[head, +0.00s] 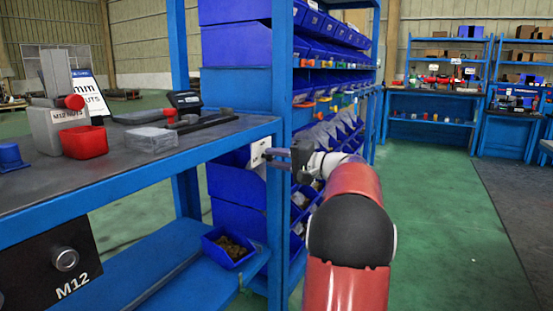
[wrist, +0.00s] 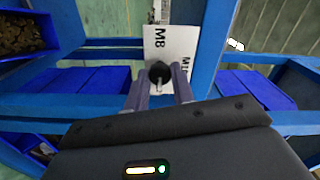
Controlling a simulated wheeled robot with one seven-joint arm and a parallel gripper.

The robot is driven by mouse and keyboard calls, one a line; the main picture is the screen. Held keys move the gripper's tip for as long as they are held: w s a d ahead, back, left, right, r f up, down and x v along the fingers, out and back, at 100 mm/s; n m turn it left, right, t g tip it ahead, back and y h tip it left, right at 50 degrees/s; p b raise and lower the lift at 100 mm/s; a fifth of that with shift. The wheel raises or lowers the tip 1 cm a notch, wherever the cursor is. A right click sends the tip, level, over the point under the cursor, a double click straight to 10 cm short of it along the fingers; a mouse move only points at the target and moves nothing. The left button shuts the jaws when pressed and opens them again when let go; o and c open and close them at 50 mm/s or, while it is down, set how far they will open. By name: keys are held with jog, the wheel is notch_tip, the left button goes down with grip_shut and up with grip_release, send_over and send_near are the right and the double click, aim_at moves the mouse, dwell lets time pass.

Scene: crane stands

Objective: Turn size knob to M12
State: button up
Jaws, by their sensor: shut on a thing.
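The size knob (wrist: 160,72) is a small black knob on a white plate (wrist: 182,42) in the wrist view. The plate reads M8 at the upper left and a partly hidden label starting "M1" at the right. My gripper (wrist: 159,78) has one finger on each side of the knob and is shut on it. A pale mark shows on the knob's near side; which label it points to I cannot tell. In the head view the plate (head: 260,152) is on the blue rack post at the shelf's end, with my gripper (head: 283,156) against it, hiding the knob.
A dark panel (head: 30,275) with a silver round part and the text M12 hangs under the bench at lower left. A grey dispenser (head: 48,128) and red cup (head: 84,141) stand on the bench. Blue bins and posts crowd my gripper; green floor is clear at right.

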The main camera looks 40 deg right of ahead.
jog(key=o, duration=1)
jog(key=shift+s+d, duration=0.1)
jog(key=v, duration=0.7)
jog(key=shift+s+d, duration=0.1)
jog(key=shift+s, duration=0.2)
